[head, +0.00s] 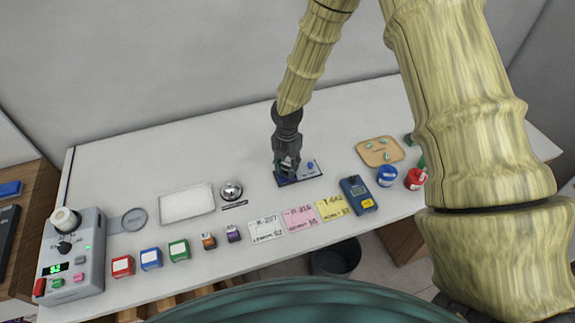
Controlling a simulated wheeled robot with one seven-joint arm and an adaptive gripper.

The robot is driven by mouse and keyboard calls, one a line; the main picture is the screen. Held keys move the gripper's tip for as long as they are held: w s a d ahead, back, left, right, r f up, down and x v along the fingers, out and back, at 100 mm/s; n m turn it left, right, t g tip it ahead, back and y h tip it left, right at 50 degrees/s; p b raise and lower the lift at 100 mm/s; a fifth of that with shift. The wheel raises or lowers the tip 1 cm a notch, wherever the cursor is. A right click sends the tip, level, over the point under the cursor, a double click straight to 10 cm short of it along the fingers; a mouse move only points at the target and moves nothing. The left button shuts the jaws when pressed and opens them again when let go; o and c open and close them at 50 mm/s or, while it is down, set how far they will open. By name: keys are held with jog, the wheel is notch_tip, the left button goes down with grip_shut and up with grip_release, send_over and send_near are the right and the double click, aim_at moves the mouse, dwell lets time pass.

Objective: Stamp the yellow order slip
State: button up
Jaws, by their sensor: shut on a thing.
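The yellow order slip (333,207) lies flat near the counter's front edge, right of a pink slip (299,217) and a white slip (266,228). My gripper (287,172) points down behind the slips, over the left part of a dark-edged pad (312,170) with a blue oval mark on its right part. The gripper is shut on a small dark thing, probably the stamp. My fingers mostly hide it, and I cannot tell whether it touches the pad.
Blue (387,176) and red (415,179) jars and a wooden tray (366,158) are farther right. A bell (231,190), white tray (186,205) and several small coloured boxes are left.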

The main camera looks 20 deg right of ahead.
jog(key=shift+r+p, duration=2.6)
jog(key=shift+r, duration=0.85)
